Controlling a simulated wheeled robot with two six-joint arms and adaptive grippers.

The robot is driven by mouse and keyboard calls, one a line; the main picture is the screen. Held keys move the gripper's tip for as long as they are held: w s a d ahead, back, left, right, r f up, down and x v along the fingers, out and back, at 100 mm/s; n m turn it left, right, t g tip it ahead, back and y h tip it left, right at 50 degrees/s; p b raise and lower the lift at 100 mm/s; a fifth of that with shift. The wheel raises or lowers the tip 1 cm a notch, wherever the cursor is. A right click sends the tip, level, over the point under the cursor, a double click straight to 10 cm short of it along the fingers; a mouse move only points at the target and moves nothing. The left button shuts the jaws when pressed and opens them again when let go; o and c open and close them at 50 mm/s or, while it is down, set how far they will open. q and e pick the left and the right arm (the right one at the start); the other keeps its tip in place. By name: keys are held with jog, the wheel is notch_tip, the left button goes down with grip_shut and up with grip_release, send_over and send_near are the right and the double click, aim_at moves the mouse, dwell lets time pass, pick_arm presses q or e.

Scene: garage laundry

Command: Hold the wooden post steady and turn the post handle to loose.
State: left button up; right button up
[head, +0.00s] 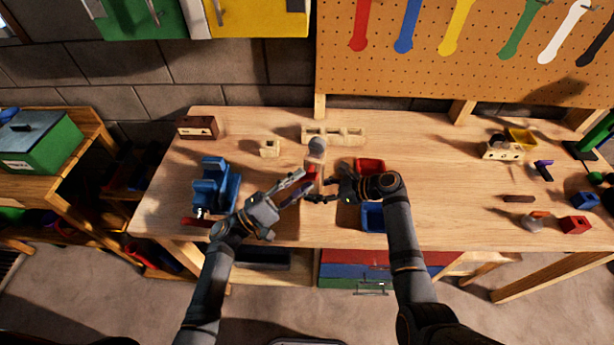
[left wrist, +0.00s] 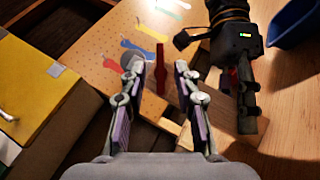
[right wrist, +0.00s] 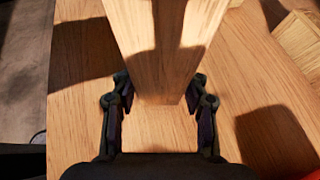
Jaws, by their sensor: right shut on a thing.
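The wooden post (head: 318,184) stands upright on the workbench, with a grey knob (head: 316,147) on top and a red handle (head: 310,171) on its side. In the right wrist view the post (right wrist: 155,45) rises between the fingers of my right gripper (right wrist: 160,90), which is shut on it. My left gripper (head: 295,188) is open, left of the post and pointing at the handle. In the left wrist view the red handle (left wrist: 160,70) stands upright in line with the gap between the open fingers (left wrist: 160,75); I cannot tell whether they touch it.
A blue vise (head: 213,187) sits left of my left gripper. A red bin (head: 369,165) and a blue bin (head: 373,217) stand near my right gripper. A wooden block with holes (head: 333,134) lies behind the post.

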pick_arm(q)
jog(key=shift+x, duration=1.35)
grip_shut()
jog(key=n+t, duration=0.5)
jog(key=n, duration=0.1)
jog(key=shift+y, duration=0.3)
grip_release()
jog(key=shift+f, duration=0.1)
jog(key=v, duration=1.2)
